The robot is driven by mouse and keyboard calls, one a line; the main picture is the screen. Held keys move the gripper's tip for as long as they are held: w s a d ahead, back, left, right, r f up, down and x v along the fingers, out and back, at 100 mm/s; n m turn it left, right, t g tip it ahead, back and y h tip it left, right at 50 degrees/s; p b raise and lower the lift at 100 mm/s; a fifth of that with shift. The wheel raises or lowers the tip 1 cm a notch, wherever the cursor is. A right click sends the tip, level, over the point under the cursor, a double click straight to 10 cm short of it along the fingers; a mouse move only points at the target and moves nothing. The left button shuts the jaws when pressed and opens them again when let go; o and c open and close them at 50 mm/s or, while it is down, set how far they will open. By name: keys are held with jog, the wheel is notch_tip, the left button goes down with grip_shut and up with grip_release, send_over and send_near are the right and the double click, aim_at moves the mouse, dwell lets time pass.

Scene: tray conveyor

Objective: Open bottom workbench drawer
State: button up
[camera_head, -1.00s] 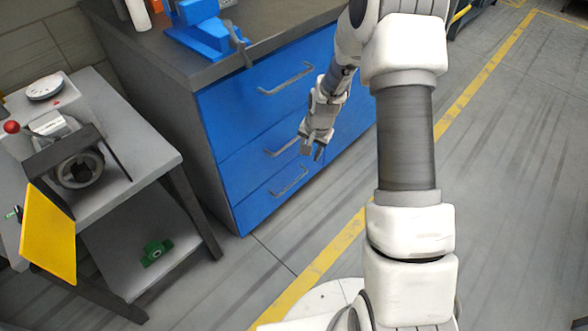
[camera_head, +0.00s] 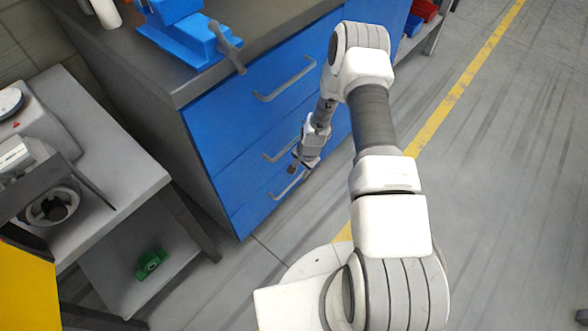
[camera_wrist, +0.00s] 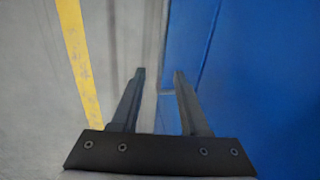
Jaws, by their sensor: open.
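The workbench (camera_head: 168,128) has blue drawers stacked in its front. The bottom drawer (camera_head: 255,212) looks shut, flush with the front, and carries a grey bar handle (camera_head: 286,188). My gripper (camera_head: 296,166) is low in front of the drawers, pointing down towards the bottom handle and close to it in the picture. In the wrist view my gripper (camera_wrist: 159,72) has its two fingers apart. Blue drawer front (camera_wrist: 260,70) fills the right side there. A pale grey strip shows between the fingers; I cannot tell whether it is the handle.
The middle drawer handle (camera_head: 280,154) and top drawer handle (camera_head: 284,80) stick out above. A grey side table (camera_head: 115,170) stands at the left, with a green part (camera_head: 150,264) on its lower shelf. Floor is clear to the right.

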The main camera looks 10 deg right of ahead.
aim_at(296, 180)
jog(key=f+b, duration=0.1)
jog(key=f, duration=0.1)
jog(key=w+f+b, duration=0.1)
jog(key=f, duration=0.2)
jog(key=f+b, duration=0.1)
jog(key=f, duration=0.1)
jog(key=shift+w+a+f, duration=0.3)
jog(key=shift+a, duration=0.1)
grip_shut()
dwell(1.2)
